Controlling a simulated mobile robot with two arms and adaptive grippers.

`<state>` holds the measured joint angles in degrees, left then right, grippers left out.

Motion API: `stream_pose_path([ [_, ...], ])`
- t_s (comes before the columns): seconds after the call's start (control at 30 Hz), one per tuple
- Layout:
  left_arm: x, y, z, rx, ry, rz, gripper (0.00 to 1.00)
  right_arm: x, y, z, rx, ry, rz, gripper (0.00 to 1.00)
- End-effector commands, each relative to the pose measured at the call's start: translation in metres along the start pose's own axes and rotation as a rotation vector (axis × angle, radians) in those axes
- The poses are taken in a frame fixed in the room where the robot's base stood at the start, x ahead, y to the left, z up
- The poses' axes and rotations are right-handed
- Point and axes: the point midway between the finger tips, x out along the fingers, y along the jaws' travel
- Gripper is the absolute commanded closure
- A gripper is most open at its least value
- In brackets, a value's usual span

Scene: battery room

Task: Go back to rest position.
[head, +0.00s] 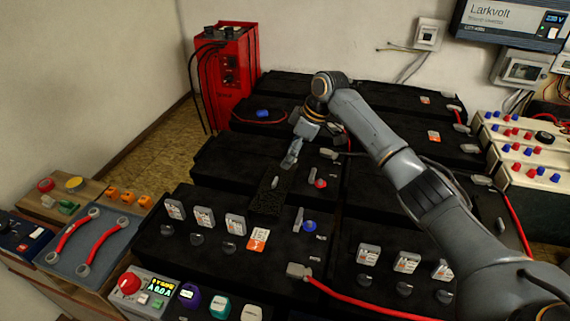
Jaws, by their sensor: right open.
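My right arm comes in from the lower right and reaches over the black batteries (180,255). My right gripper (288,163) is at the arm's end, pointing down and left, above the middle battery block. It looks empty, and its fingers are small in this view. Below it lies a dark rough pad or patch (268,198) on the battery top. My left gripper does not show.
A red charger (226,75) with black cables stands at the back left. A red cable (365,303) runs along the front batteries. White terminal boxes (525,150) stand at the right.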

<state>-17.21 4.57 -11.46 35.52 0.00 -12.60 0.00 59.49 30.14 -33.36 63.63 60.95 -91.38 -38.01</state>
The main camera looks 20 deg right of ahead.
Motion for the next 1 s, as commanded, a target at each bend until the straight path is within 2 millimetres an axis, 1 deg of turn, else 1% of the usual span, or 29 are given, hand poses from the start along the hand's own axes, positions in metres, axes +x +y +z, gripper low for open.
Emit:
stream_pose_path([
  [0.03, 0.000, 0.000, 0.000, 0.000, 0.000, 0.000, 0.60, -0.006, 0.000, 0.000, 0.000, 0.000, 0.001, 0.39],
  [0.13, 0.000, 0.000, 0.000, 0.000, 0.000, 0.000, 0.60, -0.011, 0.000, 0.000, 0.001, 0.000, 0.001, 0.39],
  [0.67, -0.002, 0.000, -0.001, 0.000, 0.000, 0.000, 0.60, -0.014, 0.000, -0.001, 0.000, 0.000, 0.000, 0.39],
  [0.77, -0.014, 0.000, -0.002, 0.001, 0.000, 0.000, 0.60, -0.026, 0.000, -0.006, 0.000, 0.001, 0.000, 0.39],
  [0.8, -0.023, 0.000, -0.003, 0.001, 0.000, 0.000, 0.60, -0.034, 0.000, -0.009, 0.000, 0.001, 0.000, 0.39],
  [0.87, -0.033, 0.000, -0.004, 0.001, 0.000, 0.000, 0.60, -0.043, 0.000, -0.013, 0.000, 0.001, 0.000, 0.39],
  [0.9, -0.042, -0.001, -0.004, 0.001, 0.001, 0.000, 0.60, -0.051, 0.000, -0.016, 0.000, 0.001, 0.000, 0.39],
  [1.0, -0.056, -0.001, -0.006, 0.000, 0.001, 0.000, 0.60, -0.064, 0.000, -0.021, 0.000, 0.000, 0.000, 0.39],
])
